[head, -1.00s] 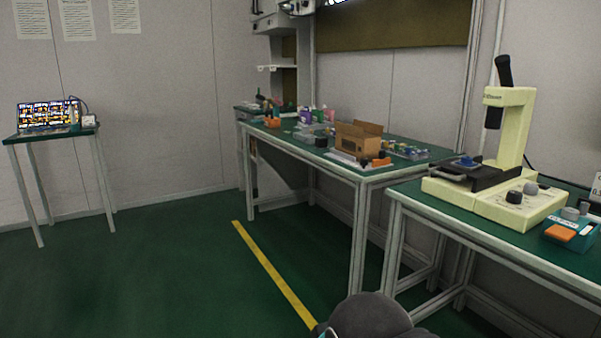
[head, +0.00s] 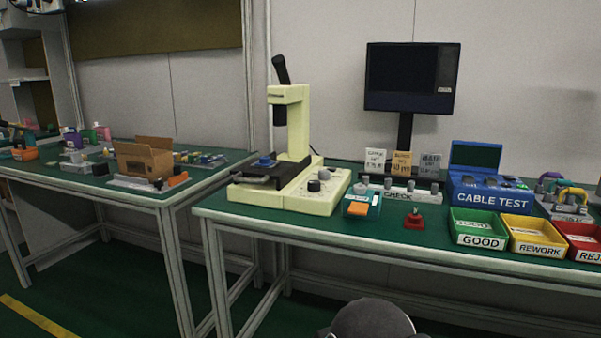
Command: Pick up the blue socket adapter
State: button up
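A small blue part (head: 265,161), which looks like the blue socket adapter, sits on the black stage (head: 250,180) at the left side of the cream-coloured machine (head: 312,188). It is small in the picture, so its exact shape and how it is seated cannot be told. My gripper is not in view. Only a dark grey rounded part of my own arm shows at the bottom edge, well in front of the bench.
The machine stands on a green-topped bench (head: 350,230). Right of it are a teal box with an orange pad (head: 361,203), a red knob-like part (head: 414,219), a blue CABLE TEST box (head: 489,190) and a green GOOD bin (head: 479,229). A left bench holds an open carton (head: 145,158).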

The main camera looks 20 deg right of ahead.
aim_at(265, 160)
jog(key=z, duration=0.35)
jog(key=k, duration=0.3)
jog(key=u, duration=0.9)
jog(key=i, duration=1.5)
jog(key=z, duration=0.75)
